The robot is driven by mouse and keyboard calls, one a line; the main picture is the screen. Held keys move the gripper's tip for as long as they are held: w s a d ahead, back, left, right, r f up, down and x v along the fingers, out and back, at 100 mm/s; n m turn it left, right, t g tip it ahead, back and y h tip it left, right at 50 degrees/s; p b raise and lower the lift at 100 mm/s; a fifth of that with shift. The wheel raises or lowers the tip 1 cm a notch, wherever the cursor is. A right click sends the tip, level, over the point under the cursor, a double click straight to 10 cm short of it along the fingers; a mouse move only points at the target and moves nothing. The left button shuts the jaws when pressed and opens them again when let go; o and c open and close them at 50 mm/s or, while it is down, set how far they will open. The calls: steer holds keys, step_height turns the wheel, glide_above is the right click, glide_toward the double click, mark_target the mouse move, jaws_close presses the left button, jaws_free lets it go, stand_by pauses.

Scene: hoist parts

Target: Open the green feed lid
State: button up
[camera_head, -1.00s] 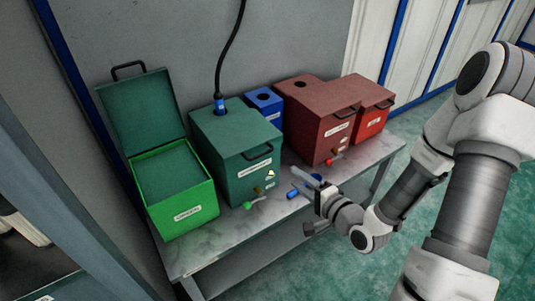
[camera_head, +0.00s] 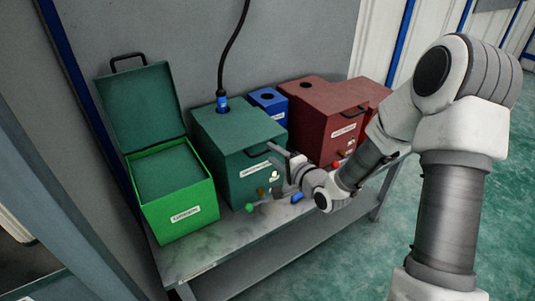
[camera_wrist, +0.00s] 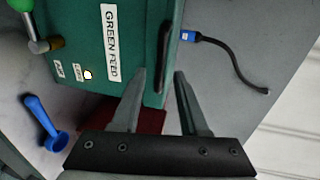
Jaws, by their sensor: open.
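The dark green feed box (camera_head: 233,150) stands on the bench with its lid (camera_head: 230,122) closed. A black bar handle (camera_head: 260,149) is at the lid's front edge. In the wrist view the box front shows a "GREEN FEED" label (camera_wrist: 111,43), turned sideways, and the handle (camera_wrist: 166,60) stands out beside it. My gripper (camera_head: 281,170) is open and empty, at the right front of the box. In the wrist view my gripper (camera_wrist: 160,74) has its fingertips on either side of the handle's lower end. I cannot tell whether the handle is between them in depth.
A bright green bin (camera_head: 172,195) with its lid up stands at left. A small blue box (camera_head: 268,103) and a dark red box (camera_head: 328,112) stand right. A black hose (camera_head: 228,50) enters the green box's top. A green-knobbed valve (camera_head: 251,207) juts from its front.

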mark_target(269, 151)
steer(key=shift+x, duration=1.85)
jaws_close()
